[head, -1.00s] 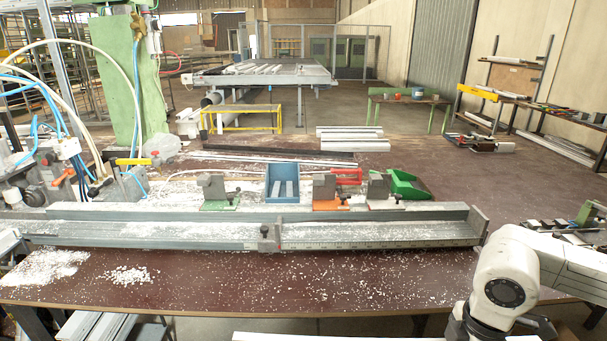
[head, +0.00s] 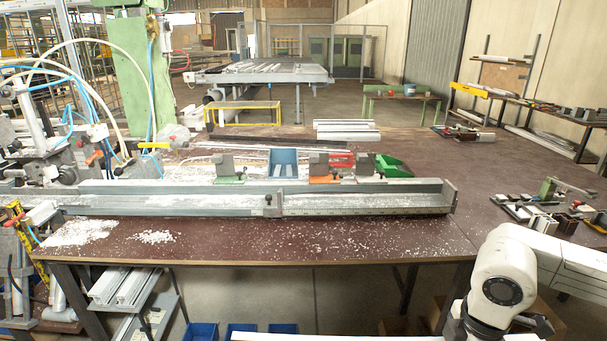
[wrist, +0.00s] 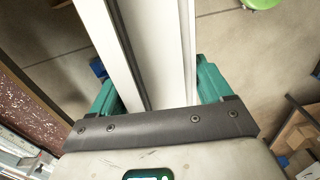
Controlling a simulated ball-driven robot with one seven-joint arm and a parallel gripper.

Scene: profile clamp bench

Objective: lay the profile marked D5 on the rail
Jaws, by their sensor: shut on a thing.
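In the wrist view my gripper (wrist: 158,88) is shut on a long white profile (wrist: 165,45), with a teal finger on each side of it. The profile runs up out of the picture, and no D5 mark is readable. In the head view only a white strip of the profile (head: 290,337) shows at the bottom edge, and the gripper itself is out of view there. The long grey metal rail (head: 365,210) lies along the bench beyond, apart from the profile. It has a small stop near its middle and an upright end plate at its right.
The brown bench (head: 330,240) carries white chips at front left. Behind the rail stand clamp blocks, including one on an orange base (head: 320,168), a blue bin (head: 283,163) and a green bin (head: 393,166). Other profiles (head: 125,285) lie on a shelf below. Blue boxes (head: 240,328) stand underneath.

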